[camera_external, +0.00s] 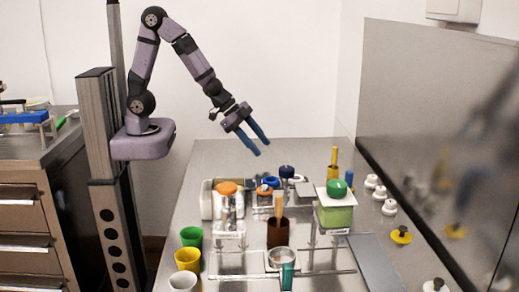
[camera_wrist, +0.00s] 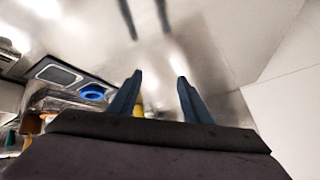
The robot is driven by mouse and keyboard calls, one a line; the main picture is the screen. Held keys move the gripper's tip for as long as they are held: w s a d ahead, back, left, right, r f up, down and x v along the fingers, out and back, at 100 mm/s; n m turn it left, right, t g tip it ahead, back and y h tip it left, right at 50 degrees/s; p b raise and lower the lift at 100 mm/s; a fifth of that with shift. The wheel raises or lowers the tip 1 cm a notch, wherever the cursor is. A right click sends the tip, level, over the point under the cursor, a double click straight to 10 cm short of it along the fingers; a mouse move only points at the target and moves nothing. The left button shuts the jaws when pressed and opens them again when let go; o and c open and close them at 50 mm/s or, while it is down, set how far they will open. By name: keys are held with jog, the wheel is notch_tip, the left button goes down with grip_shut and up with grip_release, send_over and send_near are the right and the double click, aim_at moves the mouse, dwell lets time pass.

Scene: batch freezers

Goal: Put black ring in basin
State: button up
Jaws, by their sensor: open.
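My gripper (camera_external: 261,147) is open and empty, held in the air above the far part of the steel counter. Its two blue fingers also show apart in the wrist view (camera_wrist: 159,76), with nothing between them. I cannot clearly pick out a black ring in either view. A round metal dish (camera_external: 281,258), which may be the basin, sits near the front middle of the counter, with a teal piece (camera_external: 287,276) at its front. A blue ring-shaped item (camera_external: 264,189) stands among the containers below my gripper; a blue ring also shows in the wrist view (camera_wrist: 92,93).
Green (camera_external: 191,237), yellow (camera_external: 187,259) and white (camera_external: 183,281) cups line the left edge. The far counter (camera_external: 300,150) is clear.

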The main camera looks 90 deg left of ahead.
jog(key=s+a, duration=0.1)
jog(key=s+a+n+g+y, duration=0.1)
jog(key=s+a+n+y, duration=0.1)
jog(key=a, duration=0.1)
jog(key=shift+s+a+f, duration=0.1)
jog(key=shift+f, duration=0.15)
jog(key=s+a+n+g, duration=0.1)
jog(key=s, duration=0.1)
jog(key=s+a+n+g, duration=0.1)
jog(key=s, duration=0.2)
jog(key=s+f+n+g+y, duration=0.1)
jog(key=s, duration=0.1)
jog(key=shift+s+a, duration=0.25)
jog(key=shift+a, duration=0.15)
jog(key=s+n+g, duration=0.1)
jog(key=s, duration=0.2)
jog(key=s+d+g, duration=0.1)
jog(key=s, duration=0.2)
jog(key=s+d+n+g+h, duration=0.1)
jog(key=s, duration=0.2)
jog(key=shift+d+n+g, duration=0.15)
jog(key=shift+n+g, duration=0.15)
jog(key=shift+g, duration=0.1)
notch_tip(320, 180, up, 8)
jog(key=p, duration=0.7)
jog(key=shift+f+p, duration=0.15)
jog(key=shift+p, duration=0.15)
